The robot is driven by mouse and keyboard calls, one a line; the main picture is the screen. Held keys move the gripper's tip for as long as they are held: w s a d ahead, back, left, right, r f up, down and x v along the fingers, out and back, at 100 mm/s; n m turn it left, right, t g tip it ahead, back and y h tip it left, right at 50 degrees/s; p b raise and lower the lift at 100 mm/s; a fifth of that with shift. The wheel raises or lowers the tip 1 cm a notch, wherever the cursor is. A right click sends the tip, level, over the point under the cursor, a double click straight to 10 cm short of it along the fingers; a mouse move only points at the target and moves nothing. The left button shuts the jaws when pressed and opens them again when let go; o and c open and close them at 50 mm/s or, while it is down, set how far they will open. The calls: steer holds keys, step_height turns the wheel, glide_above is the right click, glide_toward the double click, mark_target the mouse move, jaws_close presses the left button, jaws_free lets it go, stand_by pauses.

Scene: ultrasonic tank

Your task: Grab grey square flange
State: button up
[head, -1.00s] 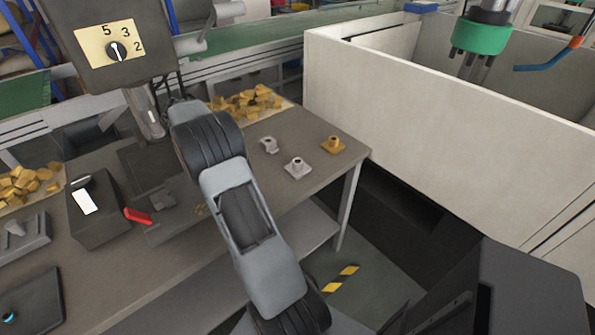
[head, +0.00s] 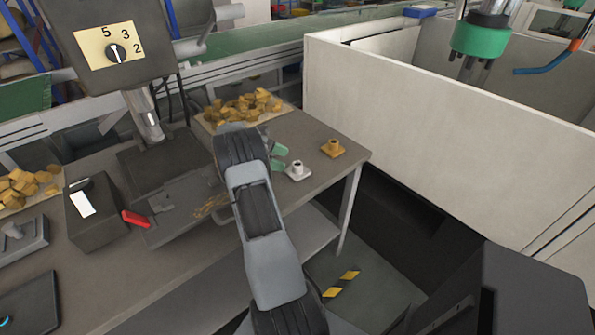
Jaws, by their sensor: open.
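The grey square flange (head: 298,171), a light grey square base with a short round boss, stands upright on the dark table near its right end. My gripper (head: 279,158) shows two green fingertips just left of the flange. The fingers are apart, with nothing visible between them. The flange is in clear view and the gripper appears close to it but not around it; I cannot tell their height difference. My arm hides part of the table left of the gripper.
A similar brass-coloured flange (head: 333,148) stands behind and right of the grey one. A tall white-walled tank (head: 440,110) rises right of the table. A drill press (head: 110,45), a tray of brass pieces (head: 208,125) and a black box (head: 97,212) are to the left.

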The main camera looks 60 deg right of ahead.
mark_target(297, 165)
steer(key=shift+p+x, duration=0.3)
steer(key=shift+x, duration=2.5)
steer(key=shift+f, duration=0.1)
steer(key=shift+c, duration=0.4)
steer(key=c, duration=1.1)
